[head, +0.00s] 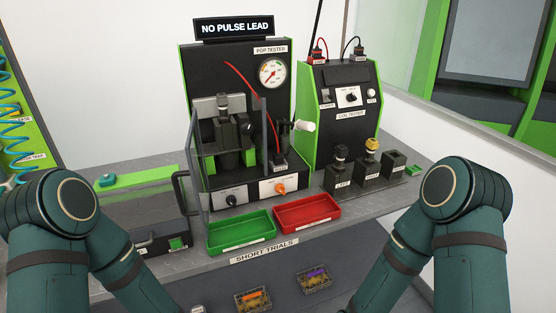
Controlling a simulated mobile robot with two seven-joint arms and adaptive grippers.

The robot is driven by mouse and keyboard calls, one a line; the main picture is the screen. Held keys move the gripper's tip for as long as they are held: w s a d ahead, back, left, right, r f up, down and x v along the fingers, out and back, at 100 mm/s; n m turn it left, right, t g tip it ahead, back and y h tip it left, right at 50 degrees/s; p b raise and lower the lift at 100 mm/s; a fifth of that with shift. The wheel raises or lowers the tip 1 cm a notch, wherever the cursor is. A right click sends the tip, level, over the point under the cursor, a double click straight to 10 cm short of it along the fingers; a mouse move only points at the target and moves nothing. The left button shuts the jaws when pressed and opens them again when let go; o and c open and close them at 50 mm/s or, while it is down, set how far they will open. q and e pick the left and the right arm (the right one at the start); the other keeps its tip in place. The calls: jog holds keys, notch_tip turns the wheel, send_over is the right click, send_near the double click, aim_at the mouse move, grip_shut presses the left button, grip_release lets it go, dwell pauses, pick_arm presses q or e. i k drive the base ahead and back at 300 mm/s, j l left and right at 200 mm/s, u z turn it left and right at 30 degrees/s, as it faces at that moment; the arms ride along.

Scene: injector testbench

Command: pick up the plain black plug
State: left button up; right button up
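Two black pieces could be the plain black plug, and I cannot tell which one it is. One black plug (341,152) stands upright in the left one of the small black holder blocks in front of the coil tester. The other is a black connector (358,50) with a black lead on top of the coil tester, beside a red-marked connector (317,56). A yellow-topped plug (372,145) stands in the middle block. Both my arms come in at the lower left and lower right; neither gripper shows.
The right holder block (394,165) looks empty. A green tray (241,232) and a red tray (307,213) stand at the bench's front edge. The pop tester (222,70), with an open clear guard, is left of the coil tester (349,118). Small bins (253,300) sit below.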

aim_at(279, 159)
jog(key=i+l, duration=0.15)
jog(key=l, duration=0.2)
jog(key=i+l, duration=0.15)
jog(key=l, duration=0.15)
jog(key=i+l, duration=0.1)
jog(key=l, duration=0.25)
jog(key=i+l, duration=0.15)
jog(key=l, duration=0.2)
jog(key=i+l+u, duration=0.1)
jog(key=l+u, duration=0.15)
jog(key=u, duration=0.25)
jog(key=l+u, duration=0.25)
jog(key=u, duration=0.2)
